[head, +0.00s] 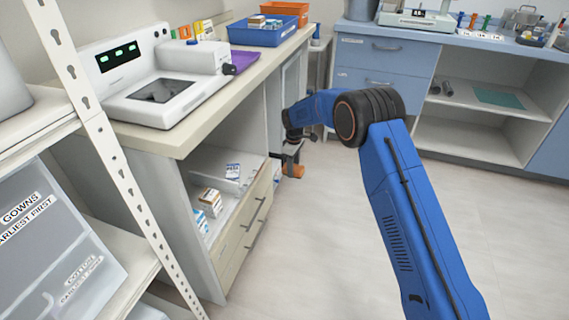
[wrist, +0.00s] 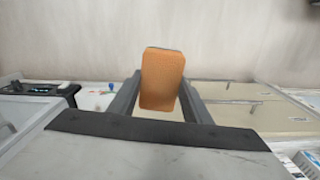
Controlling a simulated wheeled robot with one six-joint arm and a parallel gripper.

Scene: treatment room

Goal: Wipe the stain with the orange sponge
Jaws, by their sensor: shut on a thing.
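My gripper (head: 283,157) is shut on the orange sponge (head: 293,170). In the head view it hangs low, in front of the cabinet and beside its drawers, below the counter top. In the wrist view the sponge (wrist: 162,80) stands out between the two grey fingers (wrist: 160,98), with its far end clear of them. It touches no other surface that I can make out. I cannot make out the stain in either view.
The left counter (head: 160,138) bears a white device (head: 150,85), a blue bin (head: 262,33) and an orange bin (head: 284,9). A white rack post (head: 105,140) stands near left. The floor (head: 340,240) is clear.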

